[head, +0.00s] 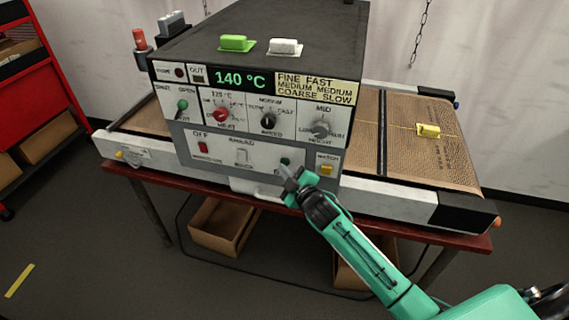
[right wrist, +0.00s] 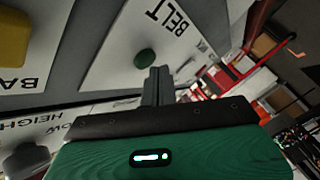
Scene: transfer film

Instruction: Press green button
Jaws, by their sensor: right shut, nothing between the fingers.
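The green button (head: 285,162) is a small dark green disc low on the right of the machine's front panel (head: 225,163). In the right wrist view the green button (right wrist: 145,56) sits on a white plate near the word BELT. My right gripper (head: 291,181) is at the panel, just below the button in the head view. In the right wrist view its shut fingers (right wrist: 158,74) point at the panel, just right of the button. A small gap shows between them in the picture; contact cannot be told. My left gripper is not in view.
The panel also carries a red switch (head: 202,147), a yellow button (head: 326,169), a green knob (head: 182,105) and several dials.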

